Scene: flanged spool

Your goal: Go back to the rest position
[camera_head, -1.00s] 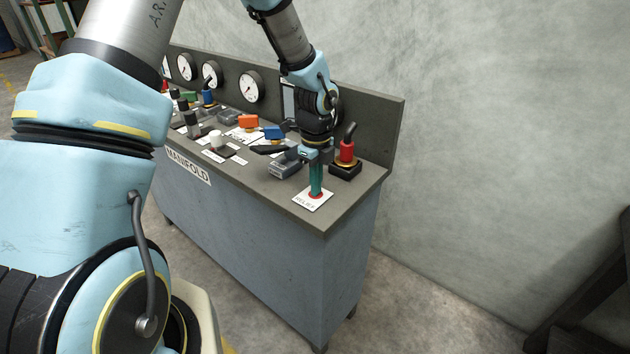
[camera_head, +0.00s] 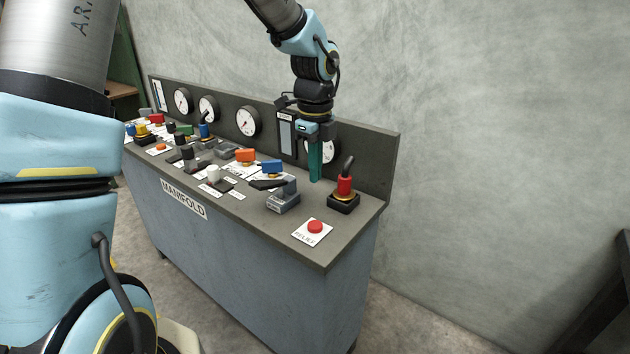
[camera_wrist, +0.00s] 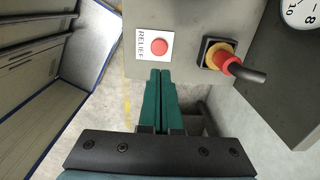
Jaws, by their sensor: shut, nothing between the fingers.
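My gripper (camera_head: 315,176) points down above the manifold bench (camera_head: 350,222), its green fingers shut together with nothing between them. In the wrist view the two fingers (camera_wrist: 165,75) lie side by side. The red relief button (camera_head: 315,226) sits on its white label plate near the bench's front right corner, apart from my fingertips; it also shows in the wrist view (camera_wrist: 159,47). My gripper is behind and above the button in the head view.
A red valve with a dark lever (camera_head: 344,186) stands close right of my gripper. A grey block with a black handle (camera_head: 283,197) is at its left. Gauges (camera_head: 248,121) line the back panel (camera_head: 370,155). Several coloured knobs fill the left of the bench. Free room lies above the bench.

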